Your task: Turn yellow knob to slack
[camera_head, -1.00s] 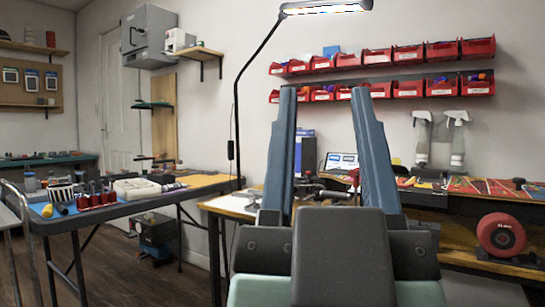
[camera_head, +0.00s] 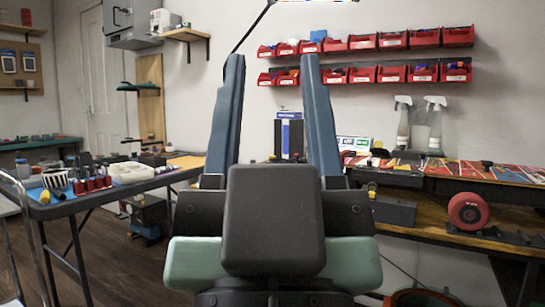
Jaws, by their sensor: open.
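My gripper (camera_head: 269,58) stands upright in the middle of the view, its two long blue fingers wide apart and nothing between them. A small yellow spot (camera_head: 372,187) shows on the workbench just right of the right finger; it may be the yellow knob, but it is too small to tell. My gripper's dark body and wrist hide the bench in front of that device.
The workbench (camera_head: 424,203) runs to the right, with a red round tool (camera_head: 467,211) and spray bottles (camera_head: 435,125). Red bins (camera_head: 393,39) line the wall. A cluttered dark table (camera_head: 96,194) is at left. Open floor lies between table and bench.

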